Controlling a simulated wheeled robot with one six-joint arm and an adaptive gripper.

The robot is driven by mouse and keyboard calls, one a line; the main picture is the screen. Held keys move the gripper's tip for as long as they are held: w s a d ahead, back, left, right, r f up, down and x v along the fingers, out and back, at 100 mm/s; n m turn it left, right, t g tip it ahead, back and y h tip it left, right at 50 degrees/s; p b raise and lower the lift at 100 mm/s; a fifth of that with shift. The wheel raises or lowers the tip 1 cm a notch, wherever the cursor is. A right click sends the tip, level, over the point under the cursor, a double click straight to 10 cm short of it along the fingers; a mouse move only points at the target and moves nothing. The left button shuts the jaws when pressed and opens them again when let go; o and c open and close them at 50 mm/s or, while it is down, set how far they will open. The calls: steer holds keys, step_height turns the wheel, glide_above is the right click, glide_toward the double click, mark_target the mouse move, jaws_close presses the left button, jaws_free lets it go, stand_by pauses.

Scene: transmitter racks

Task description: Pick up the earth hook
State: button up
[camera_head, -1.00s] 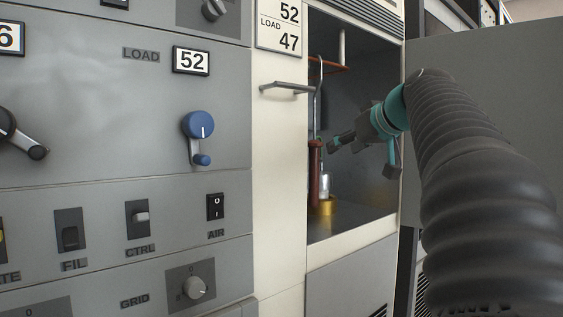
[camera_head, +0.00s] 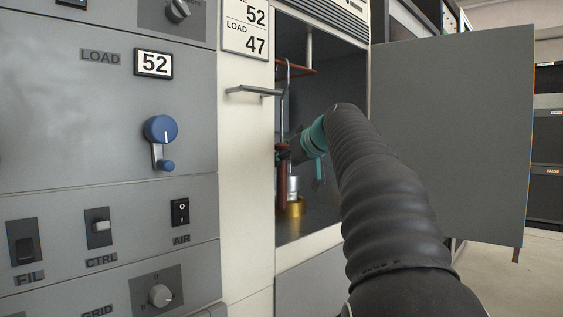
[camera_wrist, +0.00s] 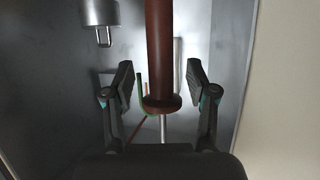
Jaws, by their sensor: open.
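The earth hook (camera_head: 283,185) hangs upright inside the open cabinet bay. Its brown-red handle is low and a thin metal rod rises above it toward a copper-coloured bar. In the wrist view its handle (camera_wrist: 158,50), with a wider collar at one end, lies between the two fingers. My gripper (camera_wrist: 160,78) is open, with a gap visible on each side of the handle. In the head view my gripper (camera_head: 285,153) is at the handle's upper part, and my arm hides some of the bay.
A silver cylinder on a brass-yellow base (camera_head: 296,208) stands just right of the handle. The open grey door (camera_head: 455,130) stands to the right of my arm.

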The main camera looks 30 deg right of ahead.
steer(key=x, duration=0.2)
steer(key=shift+w+f, duration=0.15)
steer(key=shift+w, duration=0.15)
jaws_close()
steer(key=shift+r, duration=0.2)
